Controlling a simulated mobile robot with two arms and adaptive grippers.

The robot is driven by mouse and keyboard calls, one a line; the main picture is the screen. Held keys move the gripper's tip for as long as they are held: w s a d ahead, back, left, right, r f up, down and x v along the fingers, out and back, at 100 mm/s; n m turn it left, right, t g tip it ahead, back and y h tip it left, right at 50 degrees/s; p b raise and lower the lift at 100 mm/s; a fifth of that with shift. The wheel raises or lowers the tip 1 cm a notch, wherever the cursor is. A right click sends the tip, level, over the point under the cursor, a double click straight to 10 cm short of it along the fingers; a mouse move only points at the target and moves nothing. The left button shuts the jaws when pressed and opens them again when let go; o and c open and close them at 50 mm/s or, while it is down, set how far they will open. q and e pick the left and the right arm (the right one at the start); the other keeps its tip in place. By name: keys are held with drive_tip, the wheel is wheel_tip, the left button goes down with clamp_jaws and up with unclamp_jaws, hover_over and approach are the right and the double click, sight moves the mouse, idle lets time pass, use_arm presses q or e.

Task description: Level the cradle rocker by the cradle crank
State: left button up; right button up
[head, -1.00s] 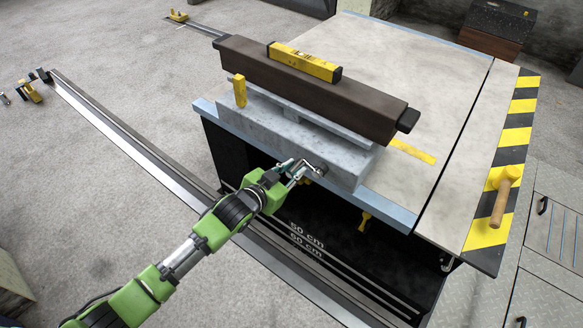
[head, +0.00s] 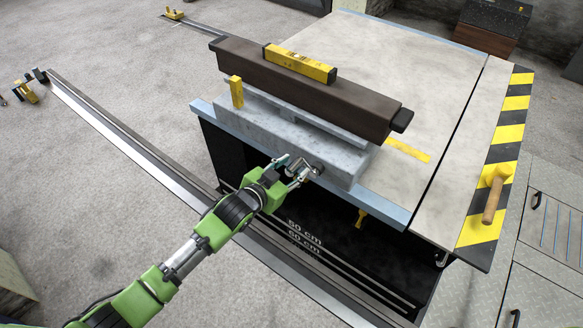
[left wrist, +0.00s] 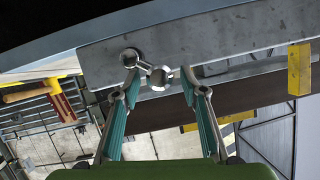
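The cradle rocker is a long dark brown beam (head: 310,88) on the grey cradle block (head: 270,130). A yellow spirit level (head: 300,64) lies on top of it; its bubble is too small to read. A yellow post (head: 236,94) stands at the cradle's left end. The cradle crank (head: 316,170), a small metal arm, sits on the block's front face. My left gripper (head: 291,172) is at the crank. In the left wrist view, the crank's round end (left wrist: 159,77) lies between the open, teal-padded fingers (left wrist: 158,86), with visible gaps. My right gripper is out of view.
A mallet (head: 494,192) lies on the yellow-black striped edge at the right. The pale bench top (head: 410,70) is mostly clear. A long metal rail (head: 110,130) runs across the floor in front of the bench.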

use_arm(q)
drive_tip(key=v, duration=0.8)
idle(0.5)
drive_tip(key=shift+x, duration=4)
